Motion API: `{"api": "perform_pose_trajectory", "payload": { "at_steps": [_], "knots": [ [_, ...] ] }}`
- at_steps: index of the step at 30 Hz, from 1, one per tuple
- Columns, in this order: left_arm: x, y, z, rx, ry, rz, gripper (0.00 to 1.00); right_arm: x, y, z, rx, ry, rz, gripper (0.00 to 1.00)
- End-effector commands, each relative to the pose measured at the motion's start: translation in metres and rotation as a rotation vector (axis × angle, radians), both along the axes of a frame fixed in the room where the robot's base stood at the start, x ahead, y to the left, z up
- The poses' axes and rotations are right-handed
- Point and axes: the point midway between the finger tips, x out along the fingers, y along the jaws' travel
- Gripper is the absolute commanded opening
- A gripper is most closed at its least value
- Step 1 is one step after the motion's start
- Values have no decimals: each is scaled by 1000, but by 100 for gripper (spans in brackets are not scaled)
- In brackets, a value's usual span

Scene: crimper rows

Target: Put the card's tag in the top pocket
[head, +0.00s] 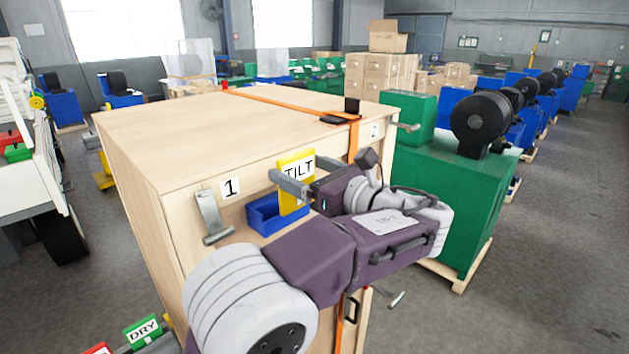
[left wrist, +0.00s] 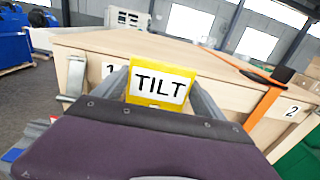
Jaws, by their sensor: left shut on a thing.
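My left gripper (head: 305,178) is shut on a yellow tag (head: 296,165) with TILT on a white label. The tag also shows upright between the fingers in the left wrist view (left wrist: 160,87). A blue open-topped pocket (head: 262,216) is on the front of the wooden crate (head: 180,150). The tag's lower part overlaps this pocket in the head view; I cannot tell whether it is inside or in front. My arm hides the crate front below, so other pockets do not show. I cannot make out the card. My right gripper is not in view.
A metal handle (head: 212,220) sticks out beside label 1, left of the pocket. An orange strap (head: 290,104) crosses the crate. A green DRY tag (head: 141,333) stands at the lower left. A green machine (head: 450,190) stands to the right.

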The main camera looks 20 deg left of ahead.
Motion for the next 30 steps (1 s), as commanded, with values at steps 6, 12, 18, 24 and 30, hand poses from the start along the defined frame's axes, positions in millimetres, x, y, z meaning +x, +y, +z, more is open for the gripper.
{"api": "perform_pose_trajectory", "payload": {
  "at_steps": [6,12,18,24,30],
  "knots": [
    [10,26,-2,0,-1,3,24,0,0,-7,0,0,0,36],
    [20,48,-1,0,-1,2,24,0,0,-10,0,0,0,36],
    [22,52,-25,0,1,0,24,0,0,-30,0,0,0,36],
    [22,52,-44,0,1,0,24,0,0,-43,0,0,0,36],
    [22,52,-52,0,0,0,24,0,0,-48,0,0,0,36]
  ]
}}
